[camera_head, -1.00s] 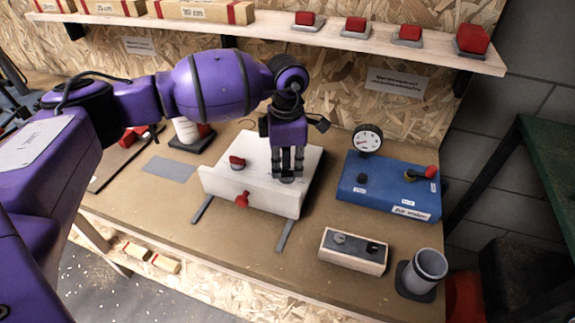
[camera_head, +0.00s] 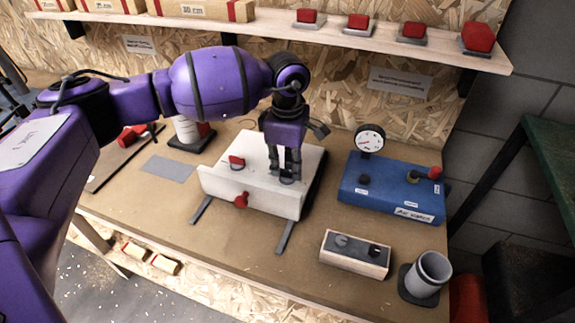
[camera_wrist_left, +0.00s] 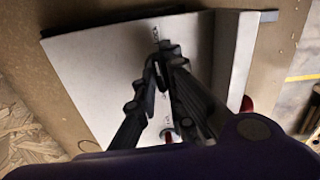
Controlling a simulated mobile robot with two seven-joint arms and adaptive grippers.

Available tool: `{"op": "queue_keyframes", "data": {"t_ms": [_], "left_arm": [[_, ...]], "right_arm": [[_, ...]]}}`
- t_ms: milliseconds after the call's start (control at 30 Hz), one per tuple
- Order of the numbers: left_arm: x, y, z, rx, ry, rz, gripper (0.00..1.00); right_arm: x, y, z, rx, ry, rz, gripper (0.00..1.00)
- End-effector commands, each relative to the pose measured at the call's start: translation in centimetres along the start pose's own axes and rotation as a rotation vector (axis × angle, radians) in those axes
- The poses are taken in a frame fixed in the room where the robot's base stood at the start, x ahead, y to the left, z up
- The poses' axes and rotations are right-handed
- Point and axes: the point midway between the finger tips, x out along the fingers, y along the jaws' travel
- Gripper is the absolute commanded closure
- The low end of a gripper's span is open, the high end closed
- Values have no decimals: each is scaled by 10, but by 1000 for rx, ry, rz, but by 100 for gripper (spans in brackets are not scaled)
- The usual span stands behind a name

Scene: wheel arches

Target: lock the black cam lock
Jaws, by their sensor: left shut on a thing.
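A white box (camera_head: 230,187) with a front drawer panel stands on the bench. My left gripper (camera_head: 287,177) points down at the right part of its top, with its fingertips shut on the black cam lock (camera_head: 289,181). Only a little dark edge of the lock shows below the fingers, so its angle cannot be read. In the left wrist view the gripper's fingertips (camera_wrist_left: 163,62) meet over the white top and hide the lock. A red cam lock (camera_head: 237,162) sits on the left part of the top. My right gripper is not in view.
A red knob (camera_head: 241,200) sticks out of the box's front. A blue box (camera_head: 385,192) with a gauge (camera_head: 369,139) stands to the right. A wooden block (camera_head: 350,262) with two knobs and a grey cup (camera_head: 431,270) are at front right. A shelf (camera_head: 260,28) runs above.

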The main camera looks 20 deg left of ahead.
Motion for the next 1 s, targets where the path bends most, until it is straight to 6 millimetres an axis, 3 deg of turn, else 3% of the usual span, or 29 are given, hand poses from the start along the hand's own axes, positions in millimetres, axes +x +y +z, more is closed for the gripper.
{"op": "queue_keyframes", "data": {"t_ms": [133, 167, 300, 667, 767, 1000], "left_arm": [[0, 0, 0, -1, 1, 0, 100], [0, 0, 0, -1, 1, 0, 87], [0, 0, 0, -1, 1, 0, 72], [-6, 0, 0, -1, 0, 1, 72], [-19, 1, 0, -1, -1, 3, 72], [-70, 1, 0, -2, 0, 4, 72]], "right_arm": [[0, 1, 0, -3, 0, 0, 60], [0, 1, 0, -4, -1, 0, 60], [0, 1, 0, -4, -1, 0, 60], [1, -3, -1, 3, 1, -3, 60], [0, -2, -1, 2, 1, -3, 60], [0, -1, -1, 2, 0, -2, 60]]}}
